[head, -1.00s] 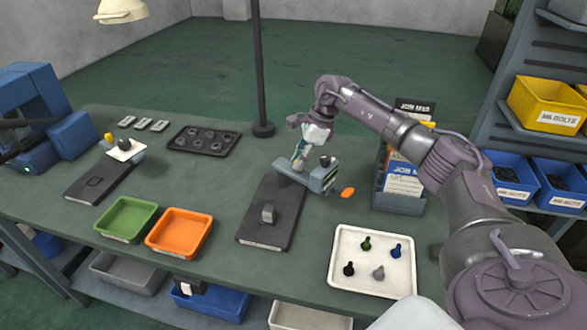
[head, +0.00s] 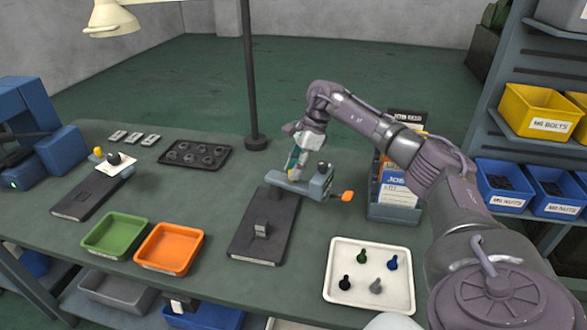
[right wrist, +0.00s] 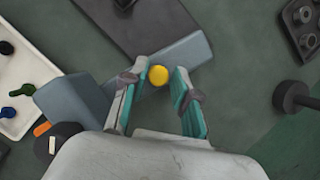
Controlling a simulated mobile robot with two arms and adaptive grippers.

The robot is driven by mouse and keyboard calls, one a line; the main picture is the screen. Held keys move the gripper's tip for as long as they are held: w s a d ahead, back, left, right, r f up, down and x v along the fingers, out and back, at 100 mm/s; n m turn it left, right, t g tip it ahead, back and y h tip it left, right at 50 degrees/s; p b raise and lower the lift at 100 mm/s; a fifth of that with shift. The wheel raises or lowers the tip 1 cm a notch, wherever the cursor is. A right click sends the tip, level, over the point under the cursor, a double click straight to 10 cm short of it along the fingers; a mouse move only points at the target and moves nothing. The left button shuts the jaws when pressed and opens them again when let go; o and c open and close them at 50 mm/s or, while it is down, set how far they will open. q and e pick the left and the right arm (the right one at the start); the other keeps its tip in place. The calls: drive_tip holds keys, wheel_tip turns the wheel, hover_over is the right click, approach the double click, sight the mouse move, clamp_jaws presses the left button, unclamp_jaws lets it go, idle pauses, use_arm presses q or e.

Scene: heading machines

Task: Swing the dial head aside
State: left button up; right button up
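The dial head (head: 318,184) is a blue-grey arm with a dark knob on top, reaching left over the far end of a dark base plate (head: 250,232). In the right wrist view the dial head (right wrist: 75,100) runs diagonally, with a yellow ball knob (right wrist: 158,75) near its far end. My right gripper (head: 293,176) is down at the dial head's left end. In the right wrist view its fingers (right wrist: 157,92) are apart, one each side of the ball, with gaps visible. In the head view the fingers hide the ball. My left gripper is not in view.
An orange tag (head: 347,196) is beside the dial head's right end. A card holder (head: 392,212) stands right of it; a white tray (head: 332,285) with several coloured pegs lies in front. A lamp post (head: 248,90) rises behind. Green (head: 90,250) and orange (head: 148,262) trays lie left.

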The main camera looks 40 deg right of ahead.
drive_tip(key=shift+o, duration=0.9)
drive_tip(key=v, duration=1.2)
drive_tip(key=shift+f, duration=0.1)
